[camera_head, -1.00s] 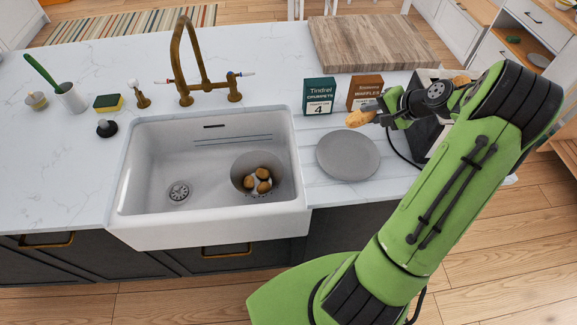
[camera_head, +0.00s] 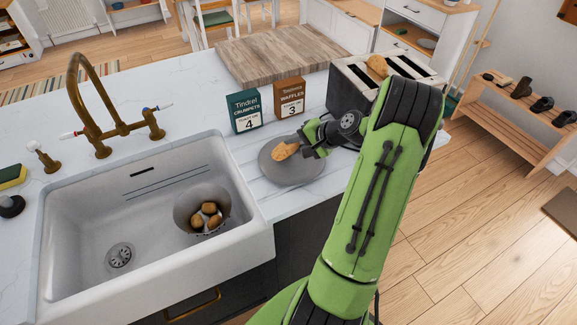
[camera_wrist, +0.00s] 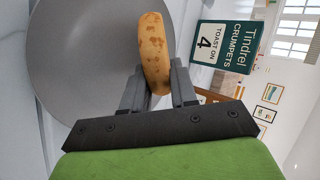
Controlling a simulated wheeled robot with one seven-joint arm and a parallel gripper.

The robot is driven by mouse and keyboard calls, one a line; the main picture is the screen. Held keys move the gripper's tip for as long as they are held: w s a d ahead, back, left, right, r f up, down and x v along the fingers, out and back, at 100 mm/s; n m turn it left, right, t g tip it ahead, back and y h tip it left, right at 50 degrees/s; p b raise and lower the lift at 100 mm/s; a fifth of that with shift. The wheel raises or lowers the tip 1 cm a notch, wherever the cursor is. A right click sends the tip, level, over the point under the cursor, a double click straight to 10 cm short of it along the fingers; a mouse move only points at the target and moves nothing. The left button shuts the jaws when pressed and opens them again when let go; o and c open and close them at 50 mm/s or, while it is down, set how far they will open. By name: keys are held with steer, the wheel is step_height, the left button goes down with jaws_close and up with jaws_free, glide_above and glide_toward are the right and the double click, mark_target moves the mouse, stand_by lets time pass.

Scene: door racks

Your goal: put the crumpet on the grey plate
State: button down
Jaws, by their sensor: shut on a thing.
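The crumpet (camera_head: 285,150) is a golden-brown, flat piece. It also shows in the wrist view (camera_wrist: 152,45), held on edge between the two dark fingers. My gripper (camera_head: 303,147) is shut on the crumpet, and in the wrist view (camera_wrist: 158,85) the fingers clasp its near end. The grey plate (camera_head: 290,172) lies flat on the counter to the right of the sink. The crumpet is over the plate's upper part in the head view. The plate also fills the left of the wrist view (camera_wrist: 85,60). I cannot tell whether the crumpet touches the plate.
A teal crumpets box (camera_head: 244,112) and a brown waffles box (camera_head: 290,97) stand behind the plate. A toaster (camera_head: 350,88) with another bread piece (camera_head: 377,66) on top is at the right. The sink (camera_head: 80,285) holds a colander (camera_head: 186,216) of potatoes.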

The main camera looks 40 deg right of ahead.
steer(key=shift+f, duration=0.4)
steer(key=shift+a, duration=0.1)
steer(key=c, duration=1.1)
jaws_free()
steer(key=shift+r, duration=0.1)
steer(key=shift+o, duration=0.2)
steer(key=p+v, duration=0.4)
steer(key=v, duration=0.4)
steer(key=shift+r+p, duration=0.1)
steer(key=shift+p, duration=0.25)
